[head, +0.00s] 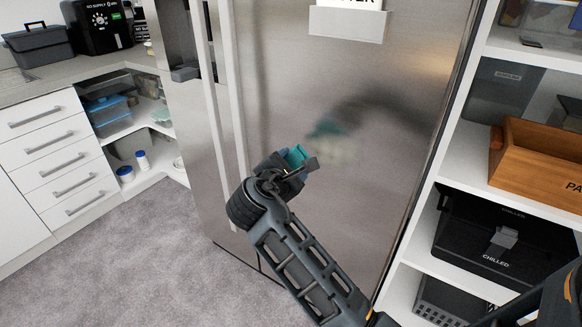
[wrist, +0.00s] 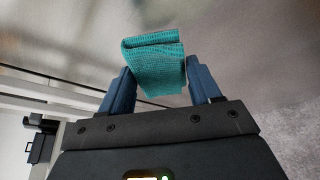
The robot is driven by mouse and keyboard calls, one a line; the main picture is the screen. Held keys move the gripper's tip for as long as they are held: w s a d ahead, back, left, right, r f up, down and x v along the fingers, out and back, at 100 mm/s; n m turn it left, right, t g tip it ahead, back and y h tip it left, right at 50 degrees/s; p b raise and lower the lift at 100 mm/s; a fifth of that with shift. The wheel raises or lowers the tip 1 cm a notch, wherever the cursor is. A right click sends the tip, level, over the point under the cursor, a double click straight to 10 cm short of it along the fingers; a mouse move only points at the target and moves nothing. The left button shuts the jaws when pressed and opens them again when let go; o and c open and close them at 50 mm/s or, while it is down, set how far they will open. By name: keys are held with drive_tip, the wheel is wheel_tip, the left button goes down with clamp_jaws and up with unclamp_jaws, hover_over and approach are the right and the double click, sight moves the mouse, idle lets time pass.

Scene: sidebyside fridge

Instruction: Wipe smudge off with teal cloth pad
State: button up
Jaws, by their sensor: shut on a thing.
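My gripper (head: 297,163) is shut on the teal cloth pad (head: 294,155) in front of the steel fridge door (head: 300,215). In the wrist view the folded pad (wrist: 155,60) sits between the two blue fingers of my gripper (wrist: 160,82) and sticks out past their tips. A pale, cloudy smudge (head: 338,151) shows on the door, just right of the pad in the head view. A blurred teal reflection lies above it. The pad appears apart from the door. My gripper hides part of the door's lower left.
Vertical white handles (head: 222,100) run along the door edges left of my gripper. A white holder (head: 347,24) is fixed high on the door. Open shelves with a wooden crate (head: 535,165) and a black bin (head: 500,240) stand at right. Grey floor (head: 150,260) is clear at left.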

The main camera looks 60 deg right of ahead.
sight(319, 151)
drive_tip(key=shift+r+p, duration=0.2)
drive_tip(key=shift+p, duration=0.6)
drive_tip(key=shift+s+d+f+p, duration=0.15)
drive_tip(key=shift+d+p, duration=0.5)
drive_tip(key=shift+d, duration=2)
drive_tip(key=shift+s+d+p, duration=0.1)
drive_tip(key=shift+d+p, duration=0.45)
drive_tip(key=shift+d, duration=0.3)
drive_tip(key=shift+a, duration=0.1)
drive_tip(key=shift+s, duration=0.1)
drive_tip(key=shift+s, duration=1.15)
